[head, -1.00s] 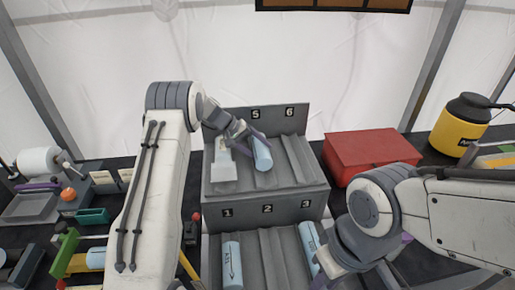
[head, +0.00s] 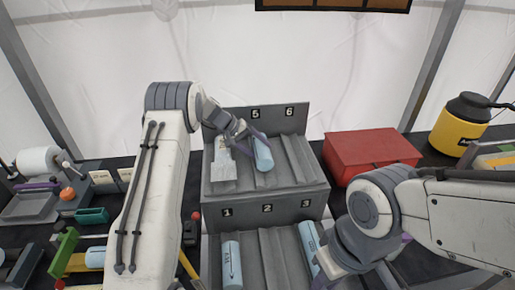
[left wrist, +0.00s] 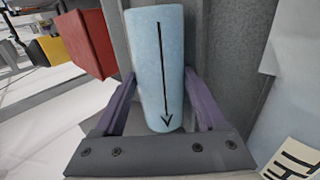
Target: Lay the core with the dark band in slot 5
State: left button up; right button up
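A pale blue core (head: 263,155) is at slot 5 of the grey rack's upper tier (head: 290,150), roughly in line with the slot. I cannot tell whether it rests on the slot floor. My left gripper (head: 254,142) has its purple fingers on both sides of this core and looks shut on it. In the left wrist view the core (left wrist: 158,60) shows a black arrow pointing toward the gripper's palm; no dark band shows on the visible part. My right gripper is hidden behind its arm at the lower right.
Slot 6 looks empty. On the lower tier, a blue core (head: 232,265) lies in slot 1 and another (head: 309,243) in slot 3; slot 2 is clear. A red box (head: 365,155) stands right of the rack.

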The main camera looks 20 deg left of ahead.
pick_arm(q)
jog(key=shift+s+a+f, duration=0.1)
jog(key=shift+s+f, duration=0.15)
jog(key=shift+f, duration=0.4)
jog(key=shift+a+r, duration=0.15)
jog(key=shift+a, duration=0.05)
jog(key=b+v, duration=0.2)
jog(key=v, duration=0.8)
jog(key=shift+w+r+b, duration=0.15)
jog(key=shift+r+b, duration=0.25)
jog(key=shift+r, duration=0.25)
jog(key=shift+d, duration=0.15)
